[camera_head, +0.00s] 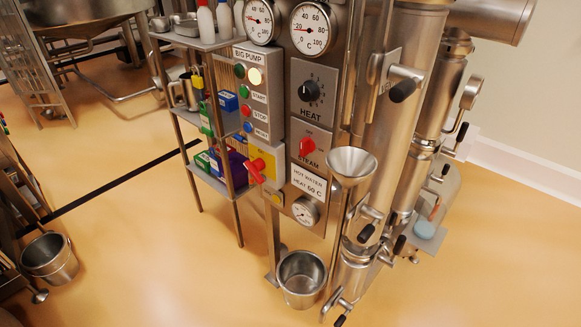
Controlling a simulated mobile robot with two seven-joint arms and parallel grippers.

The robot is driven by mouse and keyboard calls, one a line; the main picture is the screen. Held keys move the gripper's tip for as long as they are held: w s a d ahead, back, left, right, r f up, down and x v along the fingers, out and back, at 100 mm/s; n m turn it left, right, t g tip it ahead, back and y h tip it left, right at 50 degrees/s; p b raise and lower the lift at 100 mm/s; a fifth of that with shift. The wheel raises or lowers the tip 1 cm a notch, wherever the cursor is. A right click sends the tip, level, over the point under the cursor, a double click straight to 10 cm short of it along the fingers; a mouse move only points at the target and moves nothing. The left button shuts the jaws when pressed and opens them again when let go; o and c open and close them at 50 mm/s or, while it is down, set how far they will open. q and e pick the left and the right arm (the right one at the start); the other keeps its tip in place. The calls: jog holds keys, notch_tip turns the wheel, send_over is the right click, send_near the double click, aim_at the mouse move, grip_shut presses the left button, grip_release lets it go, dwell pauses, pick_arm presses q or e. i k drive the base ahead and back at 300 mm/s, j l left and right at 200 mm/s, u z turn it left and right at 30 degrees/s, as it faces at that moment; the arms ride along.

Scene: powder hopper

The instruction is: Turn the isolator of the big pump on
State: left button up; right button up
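The BIG PUMP control box (249,80) is a grey upright panel left of the middle. It has two lamps at the top and green, red and blue buttons below. Under the buttons is a yellow isolator plate (268,157) with a red rotary handle (256,171). The handle looks slanted, but I cannot tell its exact setting; the plate's small markings are too small to read. Neither of my grippers is in view, and nothing touches the handle.
To the right, a panel carries a black HEAT knob (309,91), a red STEAM knob (307,146) and gauges. A funnel (353,165) and steel pipes stand beside it. A shelf rack (214,184) stands left. Buckets (302,279) (49,258) stand low; open floor lies between.

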aim_at(258, 165)
jog(key=i+j+z, duration=0.15)
jog(key=j+z, duration=0.15)
jog(key=i+j+z, duration=0.1)
jog(key=j+z, duration=0.2)
jog(key=j, duration=0.15)
jog(key=i+j+z, duration=0.1)
jog(key=j, duration=0.35)
jog(key=j+z, duration=0.15)
jog(key=j, duration=0.7)
jog(key=i+j, duration=0.15)
jog(key=j, duration=0.8)
jog(key=i, duration=0.05)
